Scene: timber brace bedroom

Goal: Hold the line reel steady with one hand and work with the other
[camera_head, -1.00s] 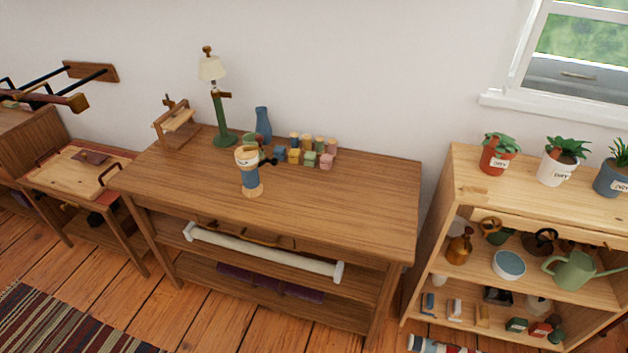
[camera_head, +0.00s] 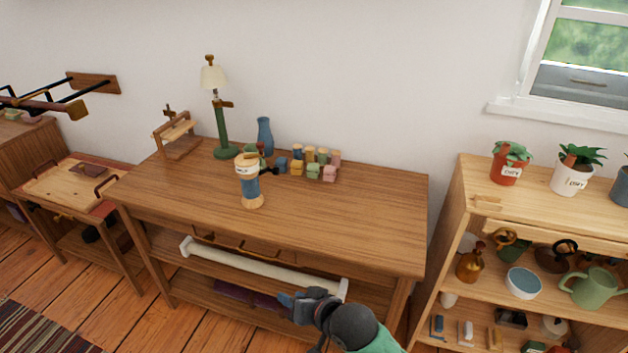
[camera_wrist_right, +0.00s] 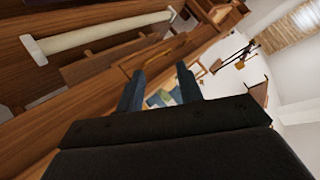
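The line reel (camera_head: 249,186) stands upright on the wooden table (camera_head: 340,215), left of its middle. It has a pale wooden top and base, a blue wound middle, and a dark crank on its right side. My right gripper (camera_head: 288,301) is low in front of the table, below and to the right of the reel and well apart from it. In the right wrist view its two fingers (camera_wrist_right: 159,92) are apart with nothing held between them. The reel is not clearly visible there. My left gripper is out of view.
A green lamp (camera_head: 222,120), a blue vase (camera_head: 265,136) and several small coloured spools (camera_head: 313,170) stand behind the reel. A long white roll (camera_head: 260,268) lies on the shelf below. A plant shelf (camera_head: 480,222) stands right. The tabletop's right half is clear.

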